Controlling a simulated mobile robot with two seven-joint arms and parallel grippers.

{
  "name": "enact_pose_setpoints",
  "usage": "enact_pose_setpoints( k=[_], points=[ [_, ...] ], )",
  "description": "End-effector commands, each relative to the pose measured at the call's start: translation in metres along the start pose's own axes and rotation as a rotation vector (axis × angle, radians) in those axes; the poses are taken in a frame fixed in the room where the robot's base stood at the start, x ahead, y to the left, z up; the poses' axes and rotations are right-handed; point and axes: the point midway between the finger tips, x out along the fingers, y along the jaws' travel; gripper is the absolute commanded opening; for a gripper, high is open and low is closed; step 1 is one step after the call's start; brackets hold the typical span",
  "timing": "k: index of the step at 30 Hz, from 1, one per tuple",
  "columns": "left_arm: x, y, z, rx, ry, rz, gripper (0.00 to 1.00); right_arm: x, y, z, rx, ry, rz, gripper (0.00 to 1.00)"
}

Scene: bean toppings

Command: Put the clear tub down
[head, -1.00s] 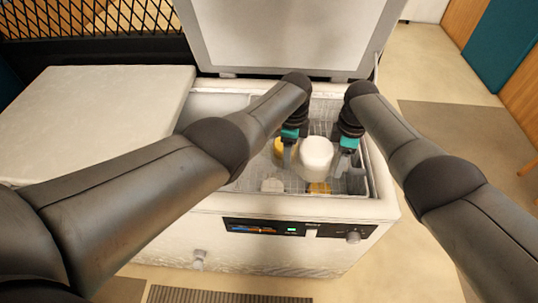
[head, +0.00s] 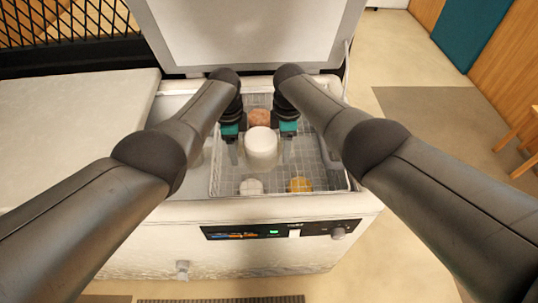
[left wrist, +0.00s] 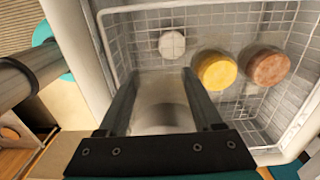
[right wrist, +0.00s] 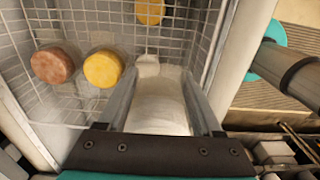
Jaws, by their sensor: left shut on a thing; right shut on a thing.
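The clear tub (head: 262,146), with a pale white top, is held between my two grippers above the wire basket (head: 216,182) in the chest freezer. My left gripper (head: 232,152) is shut on its left side and my right gripper (head: 290,151) on its right side. It shows between the fingers in the left wrist view (left wrist: 163,112) and the right wrist view (right wrist: 160,105). In the head view it hides part of the basket below. I cannot tell whether its base touches anything.
A reddish tub (head: 260,117), a white tub (head: 251,187) and a yellow tub (head: 301,185) are in the basket. Another yellow tub (left wrist: 215,70) shows in the left wrist view. The raised lid (head: 250,35) stands behind; the freezer's front wall (head: 270,208) is near.

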Motion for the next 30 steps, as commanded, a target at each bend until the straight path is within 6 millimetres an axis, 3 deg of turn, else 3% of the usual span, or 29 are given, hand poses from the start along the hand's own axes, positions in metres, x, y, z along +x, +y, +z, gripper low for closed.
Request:
enact_pose_setpoints(
  k=[14,30],
  points=[
    [0.004,-0.001,0.001,-0.001,-0.002,-0.001,0.11,0.005,0.0,0.001,0.0,-0.002,0.0,0.11],
    [0.027,-0.001,0.001,-0.001,-0.002,-0.002,0.11,0.027,0.0,0.001,0.0,-0.001,0.0,0.11]
  ],
)
